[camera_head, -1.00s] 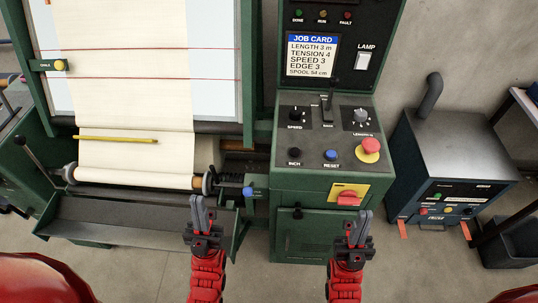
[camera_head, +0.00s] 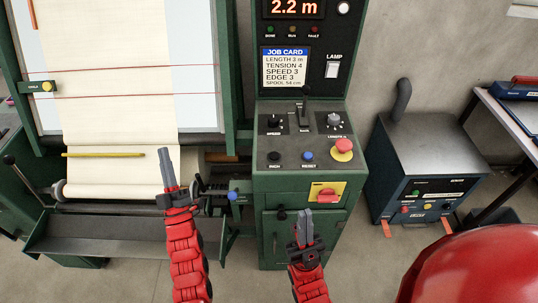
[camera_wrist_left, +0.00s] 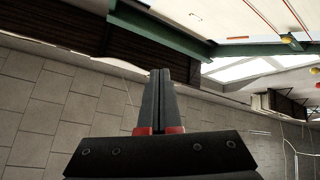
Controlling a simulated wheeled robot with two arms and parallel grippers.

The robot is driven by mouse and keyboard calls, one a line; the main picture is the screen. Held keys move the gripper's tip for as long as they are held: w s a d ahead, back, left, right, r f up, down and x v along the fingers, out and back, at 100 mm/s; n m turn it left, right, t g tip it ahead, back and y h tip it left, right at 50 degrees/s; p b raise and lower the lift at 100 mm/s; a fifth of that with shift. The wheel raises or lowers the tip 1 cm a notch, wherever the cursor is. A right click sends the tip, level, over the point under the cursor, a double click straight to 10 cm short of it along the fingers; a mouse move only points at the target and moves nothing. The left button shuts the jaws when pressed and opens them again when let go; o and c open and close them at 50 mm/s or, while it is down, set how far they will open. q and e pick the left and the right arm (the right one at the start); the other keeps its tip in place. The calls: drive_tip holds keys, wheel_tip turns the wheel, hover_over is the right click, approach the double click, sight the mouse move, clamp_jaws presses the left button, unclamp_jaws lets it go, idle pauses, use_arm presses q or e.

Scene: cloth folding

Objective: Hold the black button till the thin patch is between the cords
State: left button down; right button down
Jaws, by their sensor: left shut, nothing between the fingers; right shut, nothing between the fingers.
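The black button (camera_head: 273,156), labelled INCH, sits on the sloped top of the green control cabinet, left of the blue reset button (camera_head: 308,155). Two thin red cords (camera_head: 130,67) run across the cream cloth (camera_head: 110,120) on the left. I cannot make out a thin patch on the cloth. My left gripper (camera_head: 167,168) is shut and empty, in front of the cloth's lower right edge, left of the cabinet. It also shows shut in the left wrist view (camera_wrist_left: 161,98). My right gripper (camera_head: 304,228) is shut and empty, in front of the cabinet's lower door, below the buttons.
A red mushroom button (camera_head: 343,145), a black lever (camera_head: 304,115) and knobs share the panel. A red switch on a yellow plate (camera_head: 327,192) is on the front. The display (camera_head: 292,8) reads 2.2 m. A blue-grey box machine (camera_head: 430,165) stands right.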

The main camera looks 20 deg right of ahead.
use_arm(q)
drive_tip(key=w+d+n+g+h+p, duration=0.15)
drive_tip(key=w+d+n+g, duration=0.25)
drive_tip(key=w+d, duration=0.45)
drive_tip(key=n+g+h+p, duration=0.2)
drive_tip(key=n+g+h, duration=0.35)
drive_tip(key=g, duration=0.95)
hover_over(272, 157)
drive_tip(key=shift+s+f+n+y, duration=0.1)
drive_tip(key=shift+n+y, duration=0.2)
drive_tip(key=shift+n, duration=0.15)
drive_tip(key=shift+f, duration=0.15)
wheel_tip(272, 157, down, 7)
drive_tip(key=b, duration=0.3)
drive_tip(key=shift+f, duration=0.7)
drive_tip(key=shift+f, duration=0.1)
